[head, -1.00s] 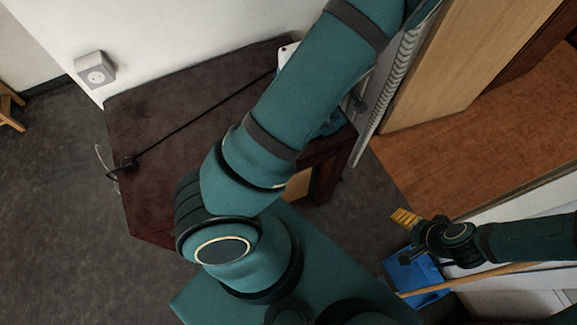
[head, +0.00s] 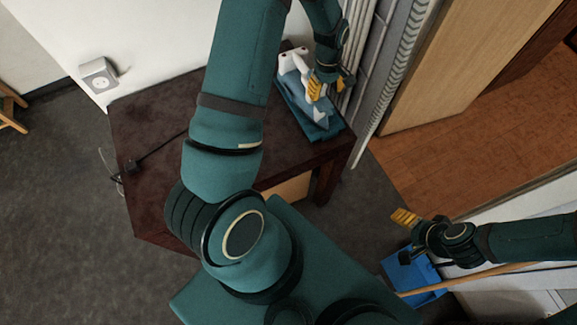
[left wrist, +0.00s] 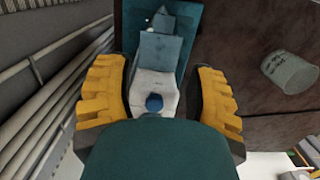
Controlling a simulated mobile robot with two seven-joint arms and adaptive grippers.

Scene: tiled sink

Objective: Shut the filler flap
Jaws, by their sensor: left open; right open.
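A white and blue-grey steam iron (head: 292,66) lies on a teal stand (head: 322,134) on the dark table. In the left wrist view the iron's white body (left wrist: 143,82) has a round dark-blue knob (left wrist: 154,103) and a blue-grey panel (left wrist: 162,50), which looks like the filler flap; I cannot tell its angle surely. My left gripper (head: 330,86) is open above the iron. Its yellow fingers (left wrist: 160,75) stand on either side of the iron, apart from it as far as I can see. My right gripper (head: 408,237) is open and empty, far from the table.
The dark table (head: 150,120) has free room on its left. A grey cylindrical container (left wrist: 290,72) is on it. A ribbed radiator-like fixture (head: 395,80) stands close beside the iron. A blue bin-like object (head: 418,281) and a wooden stick (head: 490,276) lie below my right gripper.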

